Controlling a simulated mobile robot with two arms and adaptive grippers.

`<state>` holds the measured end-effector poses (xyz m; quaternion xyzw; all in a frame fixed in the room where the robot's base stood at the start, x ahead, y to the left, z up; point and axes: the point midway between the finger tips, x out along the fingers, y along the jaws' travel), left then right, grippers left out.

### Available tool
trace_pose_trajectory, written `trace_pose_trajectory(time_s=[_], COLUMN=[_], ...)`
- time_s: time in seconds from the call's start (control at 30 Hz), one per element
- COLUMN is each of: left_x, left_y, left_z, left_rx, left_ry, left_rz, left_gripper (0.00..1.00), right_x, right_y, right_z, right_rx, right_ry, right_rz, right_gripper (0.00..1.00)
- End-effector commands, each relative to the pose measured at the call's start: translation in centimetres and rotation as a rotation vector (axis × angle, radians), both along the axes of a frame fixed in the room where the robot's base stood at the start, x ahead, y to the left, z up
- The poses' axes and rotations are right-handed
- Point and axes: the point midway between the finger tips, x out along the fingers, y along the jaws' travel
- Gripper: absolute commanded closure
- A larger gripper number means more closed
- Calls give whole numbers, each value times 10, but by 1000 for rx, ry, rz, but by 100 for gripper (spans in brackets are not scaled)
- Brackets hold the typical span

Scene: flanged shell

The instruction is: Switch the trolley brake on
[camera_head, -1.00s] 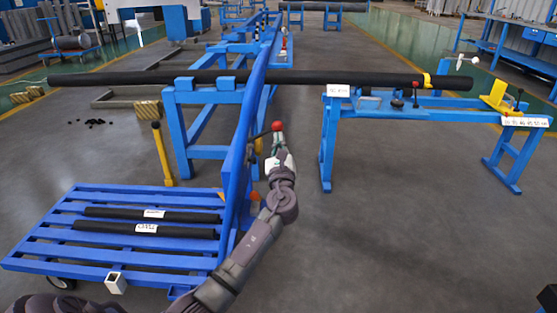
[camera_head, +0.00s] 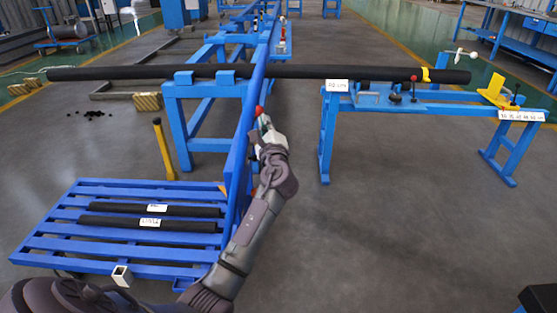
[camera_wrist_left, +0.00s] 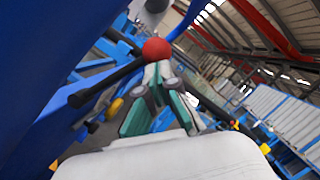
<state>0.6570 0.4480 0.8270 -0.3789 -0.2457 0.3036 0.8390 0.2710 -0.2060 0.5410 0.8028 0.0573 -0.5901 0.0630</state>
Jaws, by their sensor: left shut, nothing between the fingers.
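The trolley is blue, with a slatted deck (camera_head: 62,222) at the lower left and a tall blue side panel (camera_head: 238,165). A lever with a red ball knob (camera_head: 259,110) shows by the panel's right side. In the left wrist view the red knob (camera_wrist_left: 156,49) sits on a black rod (camera_wrist_left: 108,84) that runs down to the left toward the blue panel. My left gripper (camera_head: 263,121) is shut and empty, its tips at the knob. In the wrist view the closed fingertips (camera_wrist_left: 160,72) appear right under the knob, touching or very near. My right gripper is not in view.
Two black bars (camera_head: 150,222) with labels lie on the deck. A long black tube (camera_head: 300,72) rests across blue stands behind. A blue bench (camera_head: 400,97) with small fixtures stands to the right. A yellow post (camera_head: 163,150) stands behind the deck. The floor at right is open.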

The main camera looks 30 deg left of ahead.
Motion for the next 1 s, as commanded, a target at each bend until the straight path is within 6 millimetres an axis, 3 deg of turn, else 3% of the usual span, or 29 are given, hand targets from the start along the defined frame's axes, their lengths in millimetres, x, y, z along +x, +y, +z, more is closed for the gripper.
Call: trace_pose_trajectory(time_s=[0.57, 0.77, 1.0], left_x=[-3, -21, -57], left_y=[1, -19, -56], left_z=[1, -5, -15], left_rx=[-7, -7, -10], left_ry=[-6, -4, -4], left_rz=[4, 0, -1], left_gripper=[100, 100, 100], right_x=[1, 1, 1], right_y=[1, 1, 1], right_z=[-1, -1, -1], right_rx=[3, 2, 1], right_ry=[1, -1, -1], right_rz=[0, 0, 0], right_gripper=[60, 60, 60])
